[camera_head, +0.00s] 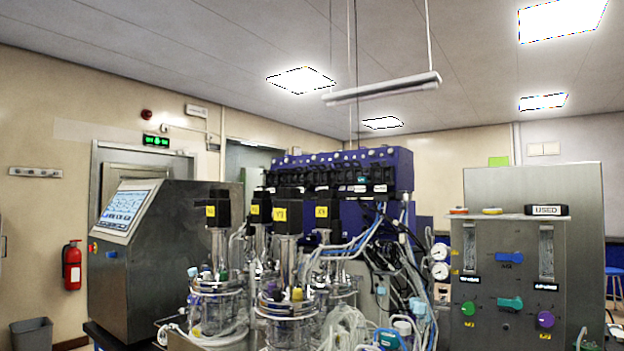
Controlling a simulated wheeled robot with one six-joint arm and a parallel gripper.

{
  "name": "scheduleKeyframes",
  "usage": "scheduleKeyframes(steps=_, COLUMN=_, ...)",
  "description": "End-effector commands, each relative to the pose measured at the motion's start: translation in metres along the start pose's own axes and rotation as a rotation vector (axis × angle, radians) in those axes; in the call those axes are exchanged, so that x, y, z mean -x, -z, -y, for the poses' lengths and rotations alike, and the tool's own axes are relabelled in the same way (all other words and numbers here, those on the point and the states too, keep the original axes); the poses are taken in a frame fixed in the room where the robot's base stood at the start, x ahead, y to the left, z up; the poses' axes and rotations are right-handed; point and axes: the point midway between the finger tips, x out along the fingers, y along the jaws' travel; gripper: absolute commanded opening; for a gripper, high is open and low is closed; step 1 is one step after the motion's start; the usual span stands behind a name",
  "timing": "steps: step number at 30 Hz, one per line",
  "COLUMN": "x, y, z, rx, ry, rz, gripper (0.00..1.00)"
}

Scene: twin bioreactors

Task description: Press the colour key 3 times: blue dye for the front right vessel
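Several glass vessels with steel tops and black motor heads bearing yellow tags stand in a cluster at the centre. The nearest, right of the front left one, is a glass vessel (286,328) with yellow and dark caps on its lid; it appears to be the front right vessel. The front left vessel (218,312) stands beside it. A grey steel console with a lit touchscreen (125,211) stands at the left; its screen is too small to read. I cannot pick out the colour key. My gripper is not in view.
A steel panel (515,262) with blue, green and purple knobs stands at the right. A dark blue pump unit (338,170) rises behind the vessels. Loose tubing (350,325) lies in front. A red extinguisher (72,264) and a grey bin (32,333) are at far left.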

Motion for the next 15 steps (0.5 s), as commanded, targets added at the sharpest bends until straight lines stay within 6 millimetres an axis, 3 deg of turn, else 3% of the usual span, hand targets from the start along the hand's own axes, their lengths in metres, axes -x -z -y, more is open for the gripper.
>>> scheduleKeyframes(steps=1, x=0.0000, y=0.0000, z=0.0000, rx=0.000, ry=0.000, rz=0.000, gripper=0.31)
scheduleKeyframes(steps=6, x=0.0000, y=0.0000, z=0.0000, rx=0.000, ry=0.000, rz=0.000, gripper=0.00)
scheduleKeyframes(steps=15, x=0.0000, y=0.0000, z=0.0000, rx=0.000, ry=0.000, rz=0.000, gripper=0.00)
